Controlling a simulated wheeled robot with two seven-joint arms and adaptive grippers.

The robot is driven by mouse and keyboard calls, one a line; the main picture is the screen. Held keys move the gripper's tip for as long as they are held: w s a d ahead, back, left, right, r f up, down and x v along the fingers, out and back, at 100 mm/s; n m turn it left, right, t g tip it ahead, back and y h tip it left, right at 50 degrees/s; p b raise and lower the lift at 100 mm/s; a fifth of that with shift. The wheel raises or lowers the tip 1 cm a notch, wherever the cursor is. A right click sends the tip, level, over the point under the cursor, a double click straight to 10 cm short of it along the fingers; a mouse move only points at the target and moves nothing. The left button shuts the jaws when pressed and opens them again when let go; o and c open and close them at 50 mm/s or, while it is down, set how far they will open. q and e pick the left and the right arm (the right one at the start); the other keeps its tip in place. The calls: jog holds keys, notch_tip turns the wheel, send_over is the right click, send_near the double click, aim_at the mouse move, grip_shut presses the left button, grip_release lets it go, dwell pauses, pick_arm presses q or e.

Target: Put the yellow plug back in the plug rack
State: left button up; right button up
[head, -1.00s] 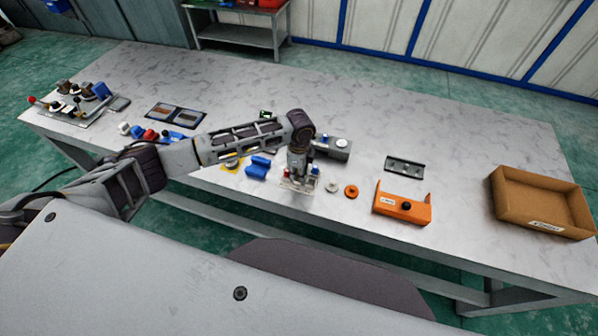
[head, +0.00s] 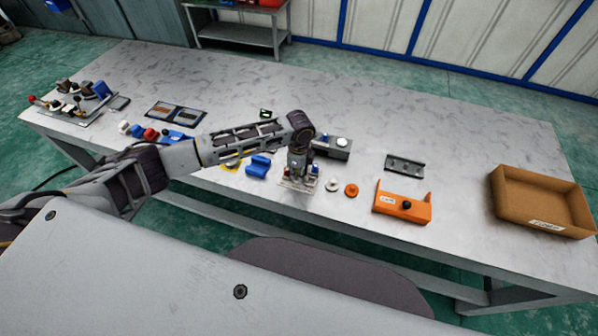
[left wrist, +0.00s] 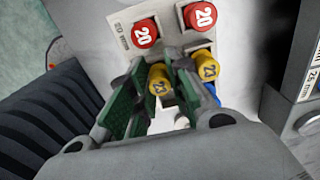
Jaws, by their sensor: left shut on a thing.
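The plug rack (head: 287,184) is a pale plate near the front edge of the table, partly hidden by my left gripper (head: 297,177) in the head view. In the left wrist view my left gripper (left wrist: 158,75) is shut on a yellow plug (left wrist: 159,80), held between its green finger pads. Another yellow plug (left wrist: 205,66) stands just right of the fingers. Two red plugs marked 20, one on the left (left wrist: 145,33) and one on the right (left wrist: 200,15), sit on the rack beyond. The held plug's lower end is hidden, so I cannot tell whether it is seated. My right gripper is out of view.
Left of the rack lies a blue block (head: 258,166). Behind it is a grey box (head: 333,147). To the right are a white disc (head: 332,185), an orange disc (head: 351,190) and an orange holder (head: 402,205). A brown tray (head: 540,188) stands far right.

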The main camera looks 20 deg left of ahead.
pick_arm(q)
jog(key=shift+f, duration=0.25)
jog(key=o, duration=0.8)
jog(key=shift+r, duration=0.1)
jog(key=shift+r+p, duration=1.3)
jog(key=shift+p, duration=0.2)
jog(key=shift+r+p, duration=0.95)
jog(key=shift+r, duration=1.15)
